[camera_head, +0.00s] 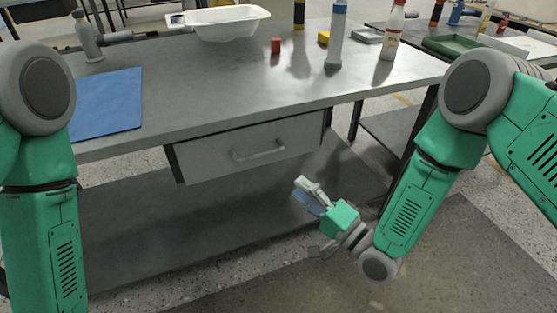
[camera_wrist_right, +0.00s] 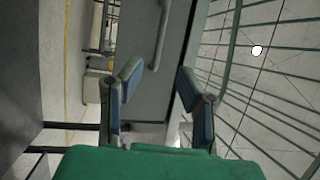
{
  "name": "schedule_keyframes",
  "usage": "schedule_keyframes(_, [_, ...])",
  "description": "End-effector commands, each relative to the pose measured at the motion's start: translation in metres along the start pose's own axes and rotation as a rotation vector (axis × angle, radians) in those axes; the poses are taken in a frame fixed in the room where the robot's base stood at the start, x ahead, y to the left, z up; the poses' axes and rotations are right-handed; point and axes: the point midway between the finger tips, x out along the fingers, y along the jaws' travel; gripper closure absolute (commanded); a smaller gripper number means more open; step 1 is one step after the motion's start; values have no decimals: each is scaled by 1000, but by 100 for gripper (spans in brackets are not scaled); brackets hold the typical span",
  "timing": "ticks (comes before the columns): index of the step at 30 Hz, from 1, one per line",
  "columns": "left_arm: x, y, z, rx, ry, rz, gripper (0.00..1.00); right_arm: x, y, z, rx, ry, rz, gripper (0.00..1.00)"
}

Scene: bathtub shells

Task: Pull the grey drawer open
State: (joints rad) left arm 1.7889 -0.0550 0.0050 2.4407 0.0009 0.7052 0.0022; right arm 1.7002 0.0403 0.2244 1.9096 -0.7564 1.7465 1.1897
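The grey drawer (camera_head: 215,155) hangs under the front edge of the grey table, its front appearing about flush with its dark housing. Its bar handle (camera_head: 258,153) is in the middle of the front. In the right wrist view the handle (camera_wrist_right: 162,35) runs upright above the gap between the fingers, and the drawer front (camera_wrist_right: 148,100) lies behind. My right gripper (camera_head: 304,192) is below and right of the handle, apart from it. In the wrist view its two blue-padded fingers (camera_wrist_right: 158,82) are spread, with nothing between them. My left gripper is out of view.
The tabletop (camera_head: 200,105) bears a blue mat (camera_head: 107,103), a white tub (camera_head: 228,22), a red cup (camera_head: 275,46) and several bottles. A lower shelf (camera_head: 140,225) lies beneath the drawer. The space before the drawer front looks clear.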

Motion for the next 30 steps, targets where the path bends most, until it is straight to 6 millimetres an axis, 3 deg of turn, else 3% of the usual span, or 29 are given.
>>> schedule_keyframes(5, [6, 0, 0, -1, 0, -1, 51, 24, 0, 0, -1, -2, -4, 69])
schedule_keyframes(18, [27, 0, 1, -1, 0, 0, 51, 112, 1, 0, -2, 0, 0, 69])
schedule_keyframes(24, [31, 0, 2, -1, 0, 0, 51, 131, 1, 0, -1, 0, 3, 69])
schedule_keyframes(30, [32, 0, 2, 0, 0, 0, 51, 134, 0, 0, 0, 2, 4, 69])
